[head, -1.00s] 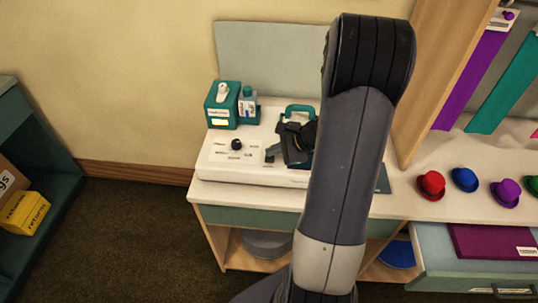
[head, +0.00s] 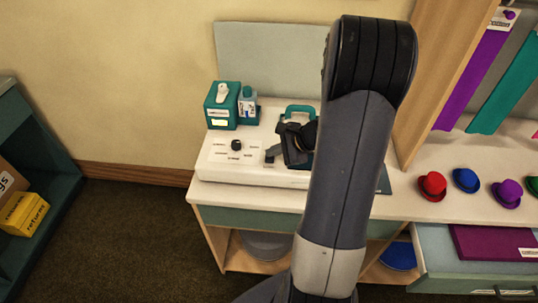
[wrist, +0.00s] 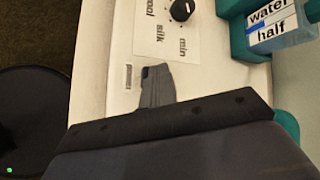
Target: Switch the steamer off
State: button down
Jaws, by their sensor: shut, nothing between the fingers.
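The steamer (head: 212,168) is a low white unit on the counter, with a teal handle (head: 300,109). A round black dial (head: 236,145) sits on its top among small printed labels. In the wrist view the dial (wrist: 181,10) is cut by the top edge, with "silk" and "min" readable beside it; I cannot read its setting. My gripper (head: 284,151) is shut and empty, low over the panel to the right of the dial. A small dark part (head: 269,158) shows beside the fingers. In the wrist view the grey fingertips (wrist: 157,80) lie beside a small printed mark (wrist: 128,76); contact is unclear.
A teal box (head: 221,105) and a small tank (head: 247,106) stand at the steamer's back left; the wrist view shows a "water half" label (wrist: 272,28). Coloured hats (head: 432,186) stand to the right. A wooden divider (head: 425,80) rises behind my arm.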

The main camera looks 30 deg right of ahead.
aim_at(274, 157)
jog(key=shift+r+p, duration=2.15)
jog(key=shift+r, duration=0.95)
jog(key=shift+f, duration=0.1)
